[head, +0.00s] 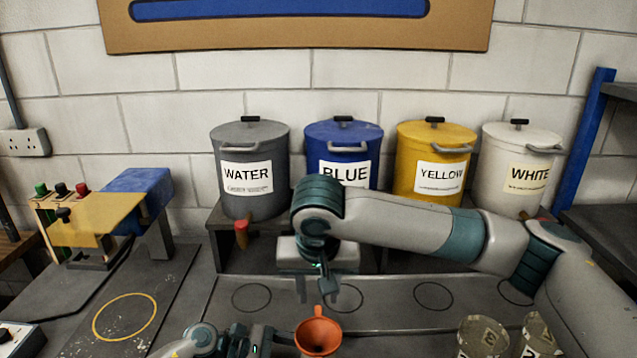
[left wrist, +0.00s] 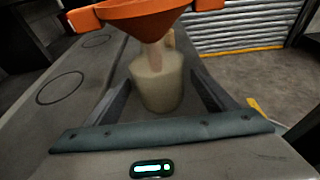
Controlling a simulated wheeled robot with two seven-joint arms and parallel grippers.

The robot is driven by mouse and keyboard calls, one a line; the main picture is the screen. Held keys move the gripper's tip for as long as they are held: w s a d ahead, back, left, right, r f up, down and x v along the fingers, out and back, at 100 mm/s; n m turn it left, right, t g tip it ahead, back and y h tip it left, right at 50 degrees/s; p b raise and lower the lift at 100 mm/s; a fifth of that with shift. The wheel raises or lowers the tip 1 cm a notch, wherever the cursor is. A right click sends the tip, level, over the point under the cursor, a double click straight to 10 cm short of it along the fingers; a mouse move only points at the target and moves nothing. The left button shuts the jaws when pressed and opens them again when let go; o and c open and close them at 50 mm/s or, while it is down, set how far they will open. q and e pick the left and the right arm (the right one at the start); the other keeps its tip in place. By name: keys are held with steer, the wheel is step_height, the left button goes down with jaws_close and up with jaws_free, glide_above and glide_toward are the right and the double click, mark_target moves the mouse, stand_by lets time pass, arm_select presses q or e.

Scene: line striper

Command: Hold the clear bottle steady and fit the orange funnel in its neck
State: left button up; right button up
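The orange funnel (head: 318,336) shows at the bottom centre of the head view, with a small tab at its far rim. In the left wrist view the funnel (left wrist: 140,10) sits above the clear bottle (left wrist: 158,88), and its spout runs down into the bottle's neck area. The bottle stands upright, hidden below the funnel in the head view.
WATER (head: 250,165), BLUE (head: 345,150), YELLOW (head: 434,160) and WHITE (head: 518,165) tanks stand on a rear shelf. The bench top (head: 390,315) has several dark rings. A yellow ring (head: 124,317) and a control unit (head: 100,215) are left.

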arm_select(q)
steer(key=v, duration=1.2)
stand_by(0.5)
